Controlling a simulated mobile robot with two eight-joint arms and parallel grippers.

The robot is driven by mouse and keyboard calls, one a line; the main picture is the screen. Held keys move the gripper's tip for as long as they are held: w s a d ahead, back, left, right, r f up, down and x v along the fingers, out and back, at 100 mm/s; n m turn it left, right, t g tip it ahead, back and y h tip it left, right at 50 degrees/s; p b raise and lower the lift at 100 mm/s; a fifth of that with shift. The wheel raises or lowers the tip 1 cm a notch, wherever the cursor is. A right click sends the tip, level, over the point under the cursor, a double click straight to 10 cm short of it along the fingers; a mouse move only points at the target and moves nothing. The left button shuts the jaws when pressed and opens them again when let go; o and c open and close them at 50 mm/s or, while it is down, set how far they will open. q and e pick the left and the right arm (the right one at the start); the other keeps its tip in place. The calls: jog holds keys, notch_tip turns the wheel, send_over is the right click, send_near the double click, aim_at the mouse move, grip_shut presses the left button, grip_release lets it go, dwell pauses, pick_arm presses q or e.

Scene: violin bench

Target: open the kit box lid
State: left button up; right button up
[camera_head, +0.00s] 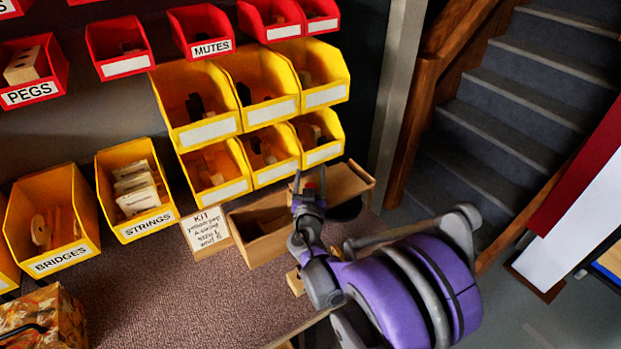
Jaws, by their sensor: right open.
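The kit box (268,246) is a light wooden box on the brown speckled bench top, beside the KIT sign. Its left part shows a dark hollow inside. A tan wooden panel (346,183) stands at its right, behind my gripper; I cannot tell whether it is the lid or another part. My right gripper (309,181) is open, fingers pointing up in the picture, in front of the box's right part. It hides part of the box, and I cannot tell whether it touches it. My left gripper is not in view.
A KIT sign (206,232) stands just left of the box. Yellow bins marked STRINGS (148,224) and BRIDGES (62,262) stand farther left. More yellow and red bins hang above. A patterned box (42,315) sits at lower left. The bench middle is clear.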

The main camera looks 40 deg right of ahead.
notch_tip(320, 180, up, 10)
jog(key=p, duration=0.2)
jog(key=shift+f+p, duration=0.2)
jog(key=shift+p, duration=0.15)
jog(key=shift+s, duration=0.1)
jog(key=s+a+f+n+g+y+p, duration=0.2)
jog(key=s+a, duration=0.4)
jog(key=a, duration=0.4)
jog(key=s+a+f+n+g+y+p, duration=0.2)
jog(key=s+a+y, duration=0.4)
jog(key=a, duration=0.3)
jog(key=s+a+f+n+g+y+p, duration=0.2)
jog(key=s+a+f+n+y+p, duration=0.1)
jog(key=s+a, duration=0.4)
jog(key=a+n+y+p, duration=0.1)
jog(key=a+n+y, duration=0.1)
jog(key=a, duration=0.1)
jog(key=shift+a+f+g, duration=0.15)
jog(key=shift+a+g, duration=0.2)
jog(key=shift+g, duration=0.05)
